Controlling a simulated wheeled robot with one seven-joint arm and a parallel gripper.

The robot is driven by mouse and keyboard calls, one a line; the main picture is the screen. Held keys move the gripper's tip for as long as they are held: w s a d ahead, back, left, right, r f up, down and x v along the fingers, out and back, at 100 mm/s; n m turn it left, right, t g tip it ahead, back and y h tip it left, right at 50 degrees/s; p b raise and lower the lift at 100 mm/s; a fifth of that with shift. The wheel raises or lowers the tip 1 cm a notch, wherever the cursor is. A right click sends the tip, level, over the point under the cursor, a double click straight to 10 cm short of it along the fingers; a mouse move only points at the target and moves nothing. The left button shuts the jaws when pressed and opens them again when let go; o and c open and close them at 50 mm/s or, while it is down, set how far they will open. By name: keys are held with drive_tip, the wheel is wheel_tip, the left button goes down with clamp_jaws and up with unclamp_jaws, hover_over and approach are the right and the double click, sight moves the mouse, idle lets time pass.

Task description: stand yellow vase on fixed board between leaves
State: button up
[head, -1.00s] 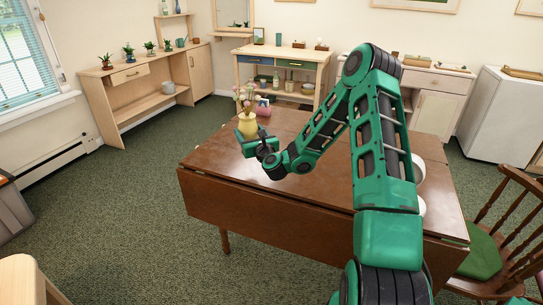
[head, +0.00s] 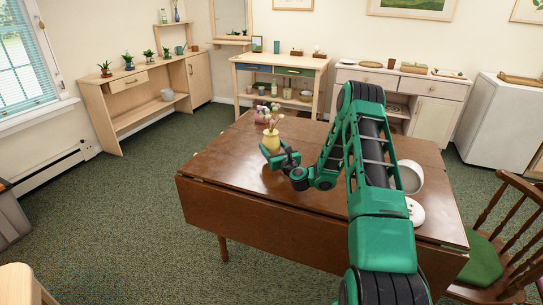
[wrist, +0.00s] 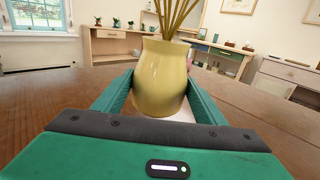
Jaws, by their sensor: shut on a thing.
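The yellow vase (head: 271,142) is upright with thin stems and small blossoms rising from it. My gripper (head: 272,153) is shut around its body, over the brown wooden table (head: 235,164). In the wrist view the vase (wrist: 160,78) sits between my two green fingers, with the tabletop close beneath. I cannot tell whether its base touches the table. The table's front leaf (head: 270,212) hangs down. The seam between the fixed board and the leaves is hard to make out near the vase.
A pink object (head: 262,114) stands on the table just behind the vase. White dishes (head: 411,177) are at the table's right, partly behind my arm. A chair with a green cushion (head: 482,258) stands at the right. The tabletop left of the vase is clear.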

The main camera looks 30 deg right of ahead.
sight(272, 153)
drive_tip(key=shift+f, duration=1.6)
drive_tip(key=o, duration=1.4)
drive_tip(key=shift+f, duration=0.1)
